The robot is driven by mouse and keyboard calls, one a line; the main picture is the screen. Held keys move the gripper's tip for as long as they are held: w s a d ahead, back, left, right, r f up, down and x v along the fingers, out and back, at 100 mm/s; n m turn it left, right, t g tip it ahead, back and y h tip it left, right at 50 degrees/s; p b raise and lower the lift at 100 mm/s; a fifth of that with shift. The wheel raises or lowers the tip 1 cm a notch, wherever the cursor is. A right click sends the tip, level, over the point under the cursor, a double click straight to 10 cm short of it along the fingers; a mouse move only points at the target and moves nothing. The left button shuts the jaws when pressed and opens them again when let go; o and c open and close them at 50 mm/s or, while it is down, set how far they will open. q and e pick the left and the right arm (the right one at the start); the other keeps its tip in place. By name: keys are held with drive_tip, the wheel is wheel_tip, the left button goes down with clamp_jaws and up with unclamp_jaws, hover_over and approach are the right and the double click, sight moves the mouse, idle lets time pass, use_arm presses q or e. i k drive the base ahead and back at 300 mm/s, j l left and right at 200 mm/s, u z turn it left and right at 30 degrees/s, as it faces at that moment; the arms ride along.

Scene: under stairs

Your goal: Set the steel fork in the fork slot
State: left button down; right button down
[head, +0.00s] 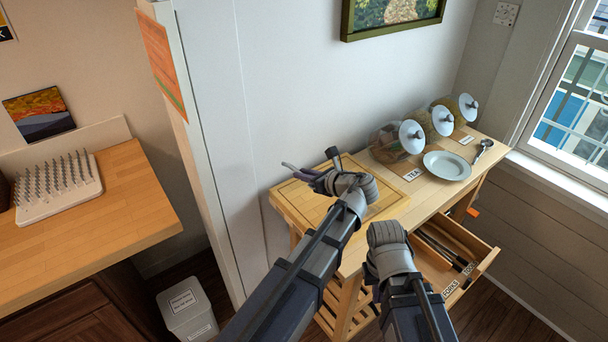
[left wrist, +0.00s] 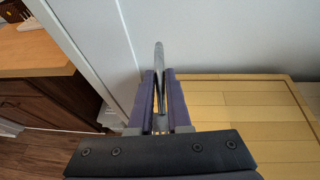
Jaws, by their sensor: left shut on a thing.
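The fork slot's inside is largely hidden by my right arm.
A wooden board (head: 292,193) lies on the table. Glass jars (head: 396,140), a TEA label (head: 411,175), a white plate (head: 447,165) and a ladle (head: 482,150) are farther right. Dark-handled cutlery (head: 440,250) lies in the drawer. A wall end (head: 205,150) stands close on the left.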

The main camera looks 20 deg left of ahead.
sight(427, 269)
drive_tip(key=z, duration=3.75)
drive_tip(key=i+l+z, duration=0.1)
drive_tip(key=i+z, duration=0.2)
drive_tip(key=z, duration=0.15)
drive_tip(key=i, duration=0.25)
